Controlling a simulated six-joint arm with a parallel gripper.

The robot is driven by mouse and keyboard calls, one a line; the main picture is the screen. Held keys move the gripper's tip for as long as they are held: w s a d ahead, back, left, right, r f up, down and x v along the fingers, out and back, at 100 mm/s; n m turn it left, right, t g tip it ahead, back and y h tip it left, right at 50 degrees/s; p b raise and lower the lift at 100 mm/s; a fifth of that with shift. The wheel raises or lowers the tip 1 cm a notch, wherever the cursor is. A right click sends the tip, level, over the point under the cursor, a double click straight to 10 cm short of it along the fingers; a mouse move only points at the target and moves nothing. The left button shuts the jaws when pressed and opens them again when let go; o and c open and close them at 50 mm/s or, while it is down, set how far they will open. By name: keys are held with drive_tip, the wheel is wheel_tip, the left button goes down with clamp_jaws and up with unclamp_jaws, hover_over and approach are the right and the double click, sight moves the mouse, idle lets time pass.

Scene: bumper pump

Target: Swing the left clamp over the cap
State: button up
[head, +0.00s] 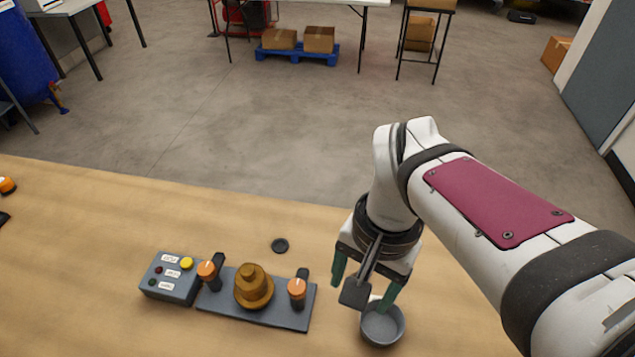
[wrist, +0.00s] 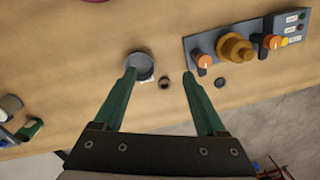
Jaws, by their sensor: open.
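The brass-coloured stepped cap (head: 253,287) stands in the middle of a grey plate (head: 285,316); the cap also shows in the wrist view (wrist: 237,48). The left clamp (head: 208,273), with an orange knob, is on its left, beside the control box; it also shows in the wrist view (wrist: 270,43). Its dark arm appears to point backward, beside the cap rather than over it. The right clamp (head: 298,289) is similar, on the other side (wrist: 204,63). My gripper (head: 363,284) is open and empty, right of the plate and above a grey dish; its green fingers show in the wrist view (wrist: 158,72).
The grey dish (head: 382,324) is under my gripper. A control box (head: 172,278) with a yellow button adjoins the plate's left end. A black disc (head: 280,245) lies behind the plate. A small dark piece (wrist: 165,83) lies near the dish. Bare table surrounds these.

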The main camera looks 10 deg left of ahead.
drive_tip(key=n, duration=0.1)
approach(296, 287)
drive_tip(key=shift+h, duration=0.4)
drive_tip(key=f, duration=0.9)
drive_tip(key=shift+s+a, duration=0.15)
drive_tip(key=shift+a, duration=0.15)
drive_tip(key=shift+r, duration=0.1)
clamp_jaws()
